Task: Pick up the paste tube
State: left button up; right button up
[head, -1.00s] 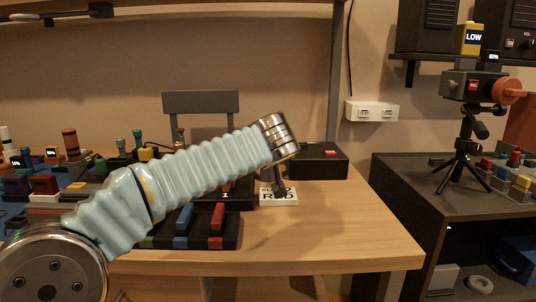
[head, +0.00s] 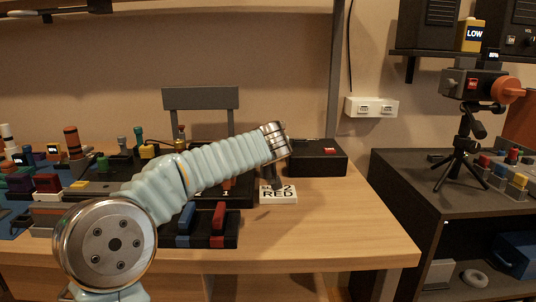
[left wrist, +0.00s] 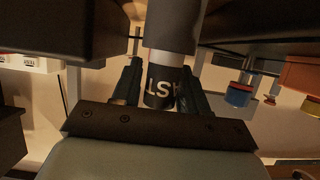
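The paste tube (left wrist: 165,85) is a dark cylinder with white letters, upside down in the left wrist view, and a grey part above. It stands between the two fingers of my left gripper (left wrist: 163,70), one finger close on each side. I cannot tell whether the fingers press on it. In the head view my left arm reaches across the table from the left, and its metal wrist ring is above a white "RED" card. I cannot make out the tube there. My right gripper is in neither view.
The wooden table (head: 340,225) is clear at its right. A black box (head: 317,158) stands behind the white card (head: 278,194). Dark trays with coloured blocks (head: 218,218) lie below and left of my arm. A dark cabinet (head: 450,190) with a tripod (head: 462,160) stands right.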

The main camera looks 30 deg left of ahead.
pick_arm(q)
grip_shut()
jog(key=shift+r, duration=0.2)
